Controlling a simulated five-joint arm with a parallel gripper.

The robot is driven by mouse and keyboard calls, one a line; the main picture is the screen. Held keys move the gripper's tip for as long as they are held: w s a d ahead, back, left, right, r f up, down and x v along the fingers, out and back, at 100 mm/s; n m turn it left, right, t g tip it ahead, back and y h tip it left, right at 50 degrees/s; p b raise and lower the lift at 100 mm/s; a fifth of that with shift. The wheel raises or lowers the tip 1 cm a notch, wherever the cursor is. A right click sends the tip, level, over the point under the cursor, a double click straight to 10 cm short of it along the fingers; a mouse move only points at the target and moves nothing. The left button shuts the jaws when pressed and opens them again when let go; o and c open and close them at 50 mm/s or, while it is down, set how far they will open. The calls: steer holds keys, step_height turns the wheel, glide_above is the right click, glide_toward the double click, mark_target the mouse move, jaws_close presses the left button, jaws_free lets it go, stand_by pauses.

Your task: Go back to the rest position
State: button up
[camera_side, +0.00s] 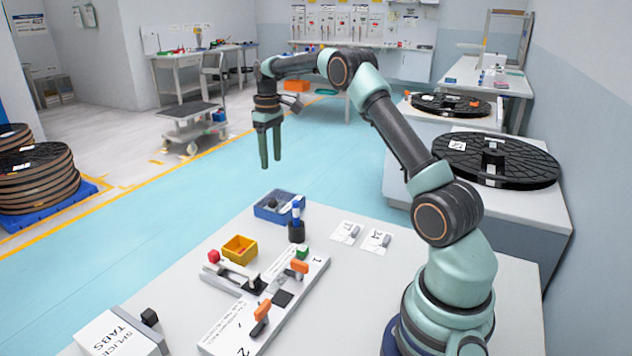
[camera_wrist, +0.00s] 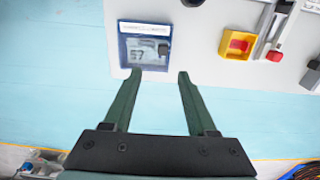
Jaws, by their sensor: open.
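My gripper (camera_side: 270,155) hangs in the air above the floor, beyond the far edge of the white table (camera_side: 380,290), with its fingers pointing down. In the wrist view my gripper (camera_wrist: 157,78) is open, with two dark green fingers spread apart and nothing between them. The arm is raised and stretched out from its base at the table's right side. No object is in contact with the fingers.
On the table are a blue bin (camera_side: 272,206), a yellow bin (camera_side: 239,249), a white fixture (camera_side: 265,305) with orange levers, a dark cup (camera_side: 296,232), white cards (camera_side: 376,241) and a splice tabs box (camera_side: 120,335). Black reels (camera_side: 490,160) lie right. Air around my gripper is clear.

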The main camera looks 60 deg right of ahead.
steer(key=s+a+r+t, duration=0.1)
steer(key=s+a+r, duration=0.2)
steer(key=a+r, duration=0.35)
steer(key=s+a+r+t, duration=0.2)
steer(key=s+a+r, duration=0.25)
steer(key=a, duration=0.35)
steer(key=s+a+f+t, duration=0.2)
steer(key=s+a, duration=0.8)
steer(key=s, duration=0.3)
steer(key=shift+f+t, duration=0.3)
steer(key=shift+f, duration=0.1)
